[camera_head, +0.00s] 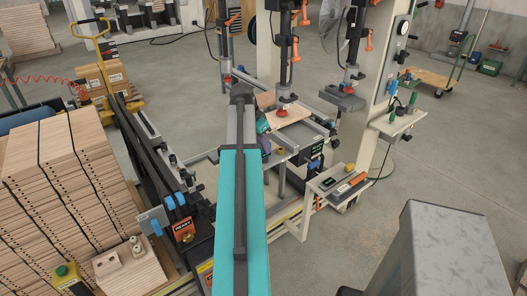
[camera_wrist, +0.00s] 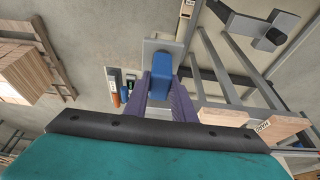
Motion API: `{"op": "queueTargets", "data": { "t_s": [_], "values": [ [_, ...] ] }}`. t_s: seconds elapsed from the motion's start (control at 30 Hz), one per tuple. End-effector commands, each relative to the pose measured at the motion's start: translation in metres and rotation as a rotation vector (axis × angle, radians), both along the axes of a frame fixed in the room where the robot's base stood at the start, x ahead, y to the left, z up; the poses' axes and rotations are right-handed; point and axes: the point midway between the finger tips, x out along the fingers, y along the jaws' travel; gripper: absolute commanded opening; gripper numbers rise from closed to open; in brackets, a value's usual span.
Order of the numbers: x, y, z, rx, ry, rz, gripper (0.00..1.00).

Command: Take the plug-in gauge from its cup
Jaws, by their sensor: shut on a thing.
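In the wrist view my gripper (camera_wrist: 160,104) has its two purple fingers closed on a blue block-like piece, the plug-in gauge (camera_wrist: 162,74). A grey plate (camera_wrist: 158,46) shows directly beyond the gauge; I cannot tell whether it belongs to the gauge or to its cup, or whether they touch. The gauge's far end is hidden. In the head view my own arm covers most of the gripper, and the gauge cannot be made out there.
A press table with a wooden board (camera_head: 285,115) stands close beyond my arm. A small shelf (camera_head: 340,187) with an orange-ended item is to its right. A wall shelf (camera_head: 394,125) holds handled tools. Stacked boards (camera_head: 70,170) fill the left. Floor at right is partly clear.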

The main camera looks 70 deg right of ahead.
Motion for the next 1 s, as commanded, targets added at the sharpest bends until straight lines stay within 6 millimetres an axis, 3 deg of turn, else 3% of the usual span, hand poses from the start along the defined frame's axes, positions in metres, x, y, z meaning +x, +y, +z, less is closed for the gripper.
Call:
{"op": "queueTargets", "data": {
  "t_s": [1.0],
  "values": [
    [0.001, 0.0, 0.019, 0.0, 0.0, 0.001, 0.0]
  ]
}}
